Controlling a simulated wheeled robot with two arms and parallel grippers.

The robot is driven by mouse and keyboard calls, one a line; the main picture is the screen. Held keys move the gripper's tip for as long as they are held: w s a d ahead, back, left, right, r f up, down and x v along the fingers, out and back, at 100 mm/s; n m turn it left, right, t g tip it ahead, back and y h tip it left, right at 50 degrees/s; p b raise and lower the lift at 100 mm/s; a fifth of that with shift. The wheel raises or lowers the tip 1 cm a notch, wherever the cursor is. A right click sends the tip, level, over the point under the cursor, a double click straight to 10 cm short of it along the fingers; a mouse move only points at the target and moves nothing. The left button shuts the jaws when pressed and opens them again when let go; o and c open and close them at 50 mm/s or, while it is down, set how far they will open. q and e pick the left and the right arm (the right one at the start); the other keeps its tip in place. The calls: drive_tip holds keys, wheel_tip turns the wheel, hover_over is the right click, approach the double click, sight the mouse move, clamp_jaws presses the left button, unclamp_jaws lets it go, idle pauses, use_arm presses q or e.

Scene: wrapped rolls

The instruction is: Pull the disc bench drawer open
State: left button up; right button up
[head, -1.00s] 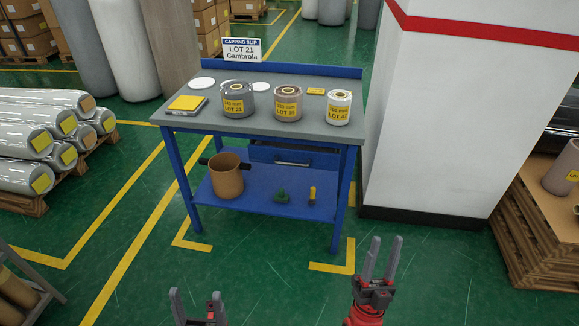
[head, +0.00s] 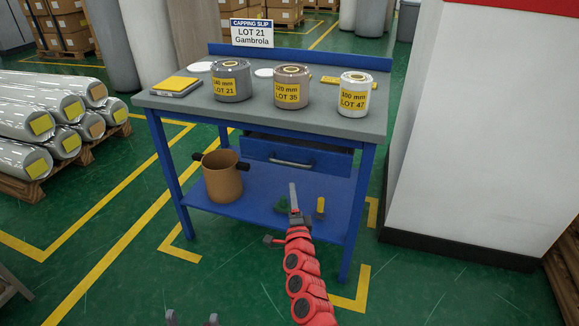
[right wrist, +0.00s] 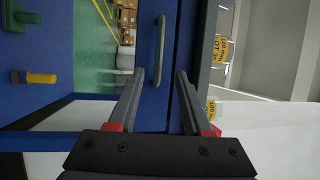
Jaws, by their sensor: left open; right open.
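The disc bench (head: 370,125) is a blue frame with a grey top. Its blue drawer (head: 335,163) is under the top on the right and looks shut. The drawer has a grey bar handle (head: 291,162), which also shows in the right wrist view (right wrist: 160,50). My right gripper (head: 294,192) is in front of and below the drawer, apart from the handle. In the right wrist view the open fingers (right wrist: 160,75) point at the drawer front, with the handle ahead between them and nothing held. My left gripper (head: 192,319) shows only its tips at the bottom edge, low and away from the bench.
Three wrapped rolls, a yellow-topped device (head: 176,85) and a sign (head: 252,33) are on the bench top. A brown bucket (head: 223,177) and small tools stand on the lower shelf (head: 260,207). A white pillar (head: 475,130) is close on the right; wrapped rolls (head: 40,120) lie left.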

sight(290, 163)
drive_tip(key=b+x, duration=0.3)
drive_tip(key=x, duration=0.1)
drive_tip(key=b+x, duration=0.3)
drive_tip(key=x, duration=0.1)
drive_tip(key=b+x, duration=0.3)
drive_tip(key=x, duration=0.1)
drive_tip(key=shift+w+d+f, duration=0.2)
drive_tip(key=shift+w+f, duration=0.1)
drive_tip(key=shift+w, duration=0.15)
drive_tip(key=shift+w+a+r+b, duration=0.15)
drive_tip(key=shift+w+r+b, duration=0.2)
clamp_jaws()
idle(0.7)
